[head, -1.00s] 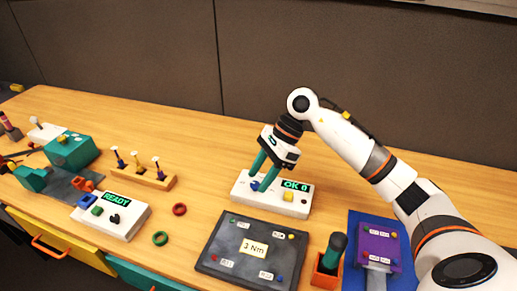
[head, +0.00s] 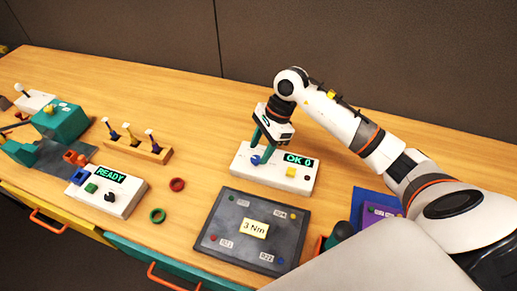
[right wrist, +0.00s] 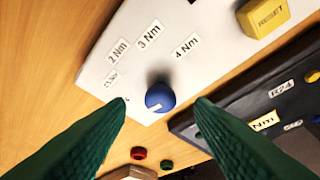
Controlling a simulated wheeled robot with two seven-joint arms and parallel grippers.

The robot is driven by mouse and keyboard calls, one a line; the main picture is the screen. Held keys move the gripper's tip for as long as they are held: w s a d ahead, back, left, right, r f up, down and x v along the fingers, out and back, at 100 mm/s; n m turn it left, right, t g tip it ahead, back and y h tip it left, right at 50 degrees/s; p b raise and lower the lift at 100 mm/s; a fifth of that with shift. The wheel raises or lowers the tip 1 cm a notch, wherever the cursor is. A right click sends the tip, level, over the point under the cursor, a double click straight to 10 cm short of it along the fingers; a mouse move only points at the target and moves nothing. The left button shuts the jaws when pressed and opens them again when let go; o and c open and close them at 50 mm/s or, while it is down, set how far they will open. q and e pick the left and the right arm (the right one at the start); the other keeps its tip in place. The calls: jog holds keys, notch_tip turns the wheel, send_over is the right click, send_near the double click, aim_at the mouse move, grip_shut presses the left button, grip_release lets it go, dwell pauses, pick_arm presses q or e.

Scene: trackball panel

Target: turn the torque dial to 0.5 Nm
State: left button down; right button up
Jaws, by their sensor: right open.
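The torque dial is a blue round knob (head: 255,160) on the white panel (head: 275,175) with a green "OK 0" display (head: 298,160). In the right wrist view the knob (right wrist: 160,97) carries a short white mark towards the bottom of the picture. Labels "2 Nm" (right wrist: 118,51), "3 Nm" (right wrist: 150,35) and "4 Nm" (right wrist: 187,47) stand around it. Another small label (right wrist: 111,79) by the left finger is too small to read surely. My right gripper (right wrist: 161,101) is open, its green fingertips on either side of the knob with gaps. My left gripper is out of view.
A yellow RESET button (right wrist: 264,14) sits on the panel. A dark plate (head: 225,225) with a "3 Nm" card (head: 255,229) lies in front. A READY box (head: 110,192), a red ring (head: 177,184) and a green ring (head: 157,215) lie to the left. Bare wood lies behind the panel.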

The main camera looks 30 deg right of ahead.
jog(key=shift+x, duration=1)
jog(key=c, duration=1)
